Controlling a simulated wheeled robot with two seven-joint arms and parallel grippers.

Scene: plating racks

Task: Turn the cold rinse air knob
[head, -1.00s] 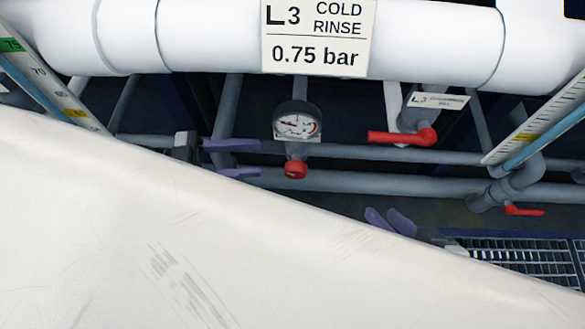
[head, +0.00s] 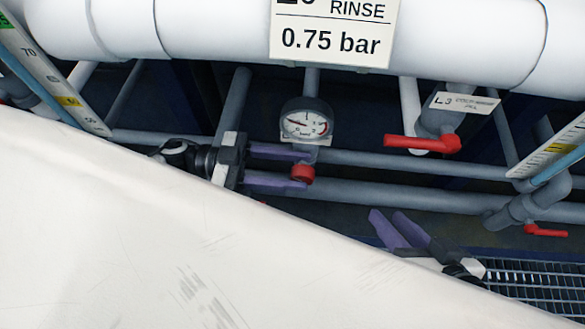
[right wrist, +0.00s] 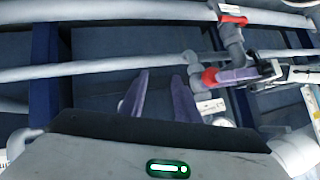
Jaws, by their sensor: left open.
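The red cold rinse air knob (head: 303,173) hangs below a round pressure gauge (head: 305,122), under the white pipe with the cold rinse sign (head: 333,30). My left gripper (head: 307,170) is open. Its two purple fingers reach in from the left, one above and one below the knob's level, with the tips at the knob. I cannot tell whether they touch it. The knob also shows in the right wrist view (right wrist: 209,77), beside a purple left finger. My right gripper (head: 388,213) is lower right of the knob, its fingers apart and empty; it also shows in the right wrist view (right wrist: 160,74).
A red lever valve (head: 422,143) is right of the gauge, with another red handle (head: 545,231) lower right. Grey pipes run behind the knob. A metal grating (head: 535,287) is at lower right. A large white surface (head: 120,230) covers the lower left of the head view.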

